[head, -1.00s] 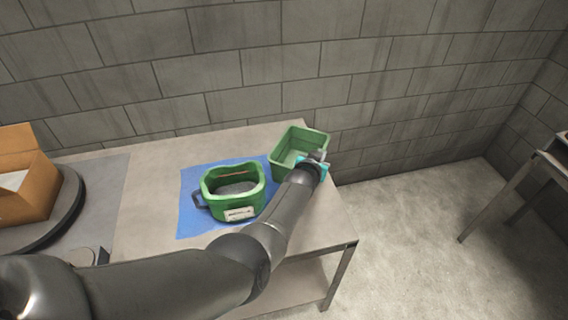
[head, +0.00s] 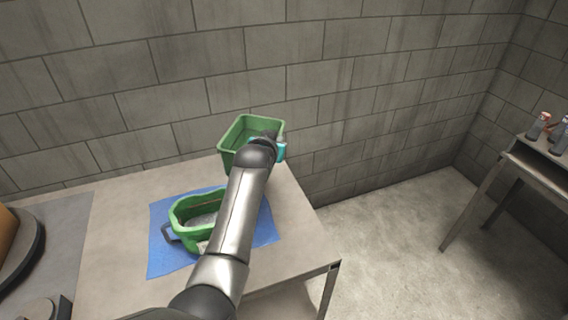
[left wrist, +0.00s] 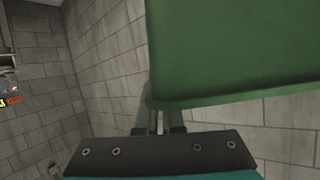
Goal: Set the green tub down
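The green tub (head: 236,148), a plain rectangular open box, appears at the back right of the table in the head view, above the table's back corner. My left gripper (head: 277,149) is at its right side, partly hidden by my own arm. In the left wrist view the tub (left wrist: 235,50) fills the upper right, and the fingers (left wrist: 158,122) are closed at its lower edge, seemingly gripping its wall. Bare wall shows around the tub there, with no tabletop beneath it. My right gripper is not in view.
A blue mat (head: 165,258) on the table (head: 115,235) carries a rounded green container (head: 183,211) with a dark handle, partly behind my arm. A turntable (head: 30,262) with a cardboard box (head: 6,235) is at left. Another table (head: 540,172) with bottles stands at far right.

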